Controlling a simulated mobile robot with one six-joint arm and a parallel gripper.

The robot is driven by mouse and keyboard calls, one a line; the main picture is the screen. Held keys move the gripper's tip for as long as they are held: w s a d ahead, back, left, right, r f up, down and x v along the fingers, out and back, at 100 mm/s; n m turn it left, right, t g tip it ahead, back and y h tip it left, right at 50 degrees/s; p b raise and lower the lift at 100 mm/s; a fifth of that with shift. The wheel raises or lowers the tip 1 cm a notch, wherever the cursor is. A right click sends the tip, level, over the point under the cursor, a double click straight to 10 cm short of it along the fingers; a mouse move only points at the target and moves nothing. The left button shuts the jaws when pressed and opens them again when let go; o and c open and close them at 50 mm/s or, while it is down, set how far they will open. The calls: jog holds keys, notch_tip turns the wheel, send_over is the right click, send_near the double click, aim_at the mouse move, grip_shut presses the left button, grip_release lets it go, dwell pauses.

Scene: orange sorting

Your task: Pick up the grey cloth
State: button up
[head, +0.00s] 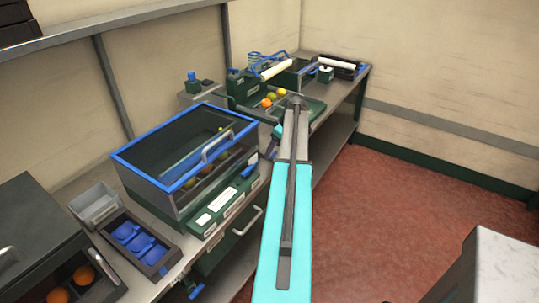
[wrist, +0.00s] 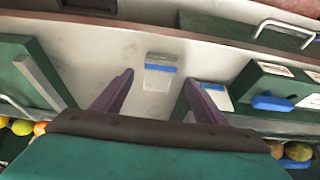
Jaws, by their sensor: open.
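A small flat pale grey piece with a blue band (wrist: 160,72), which looks like the grey cloth, lies on the light worktop (wrist: 85,50) in the wrist view. My gripper (wrist: 158,80) is open, with its two dark fingers apart on either side of the piece in the picture. Nothing is held between them. I cannot tell how high the fingers are above the worktop. In the head view my turquoise arm reaches over the bench, and I cannot make out the cloth there.
A blue-rimmed clear-lidded case (head: 185,150) stands left of my arm. Behind it is a green tray with oranges and other fruit (head: 270,98). A dark tray with blue items (head: 135,243) and a grey bin (head: 97,207) sit nearer.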

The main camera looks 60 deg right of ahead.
jog(key=shift+p+x, duration=0.55)
jog(key=shift+x, duration=1.15)
jog(key=shift+c, duration=0.5)
jog(key=c, duration=1)
